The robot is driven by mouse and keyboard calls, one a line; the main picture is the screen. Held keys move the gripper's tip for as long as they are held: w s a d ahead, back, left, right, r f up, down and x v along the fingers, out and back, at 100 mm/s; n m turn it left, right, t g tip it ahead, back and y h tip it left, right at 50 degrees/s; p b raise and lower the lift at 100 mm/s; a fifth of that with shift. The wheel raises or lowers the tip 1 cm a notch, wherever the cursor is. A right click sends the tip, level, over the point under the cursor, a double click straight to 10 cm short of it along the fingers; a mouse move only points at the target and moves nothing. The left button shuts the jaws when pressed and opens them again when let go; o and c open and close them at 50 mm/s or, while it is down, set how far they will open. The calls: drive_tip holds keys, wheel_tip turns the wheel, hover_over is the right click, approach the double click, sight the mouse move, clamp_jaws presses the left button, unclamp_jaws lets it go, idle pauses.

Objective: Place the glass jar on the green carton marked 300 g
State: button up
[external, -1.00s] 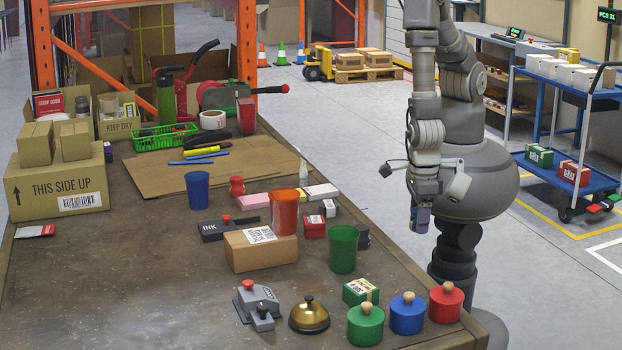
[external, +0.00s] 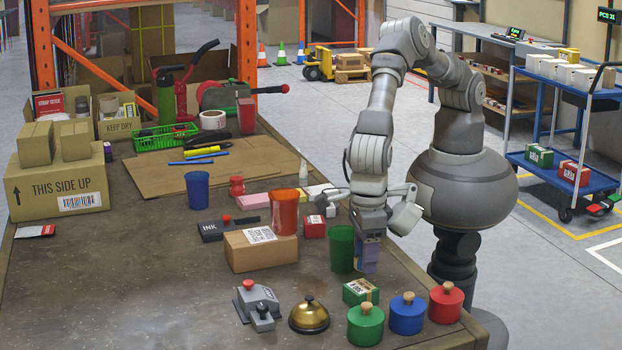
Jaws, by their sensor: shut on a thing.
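My gripper (external: 367,242) points down over the right part of the table, just right of the green cup (external: 341,250). It is shut on a small bluish-purple thing that I take for the glass jar (external: 366,262); the fingers cover part of it and its outline is hard to make out. The green carton (external: 360,291) with a pale label sits on the table a little nearer the camera, below the gripper in the picture. Its top looks clear. The print on its label is too small to read.
Green (external: 366,326), blue (external: 407,314) and red (external: 445,302) knobbed weights stand close in front and right of the carton. A brass bell (external: 309,316) is to its left. A brown box (external: 259,251) and orange cup (external: 284,212) stand farther left.

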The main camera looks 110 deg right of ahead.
drive_tip(key=shift+w+a, duration=0.35)
drive_tip(key=shift+w, duration=0.15)
drive_tip(key=shift+f+b, duration=0.95)
drive_tip(key=shift+f, duration=0.75)
drive_tip(key=shift+f, duration=0.15)
drive_tip(key=o, duration=1.1)
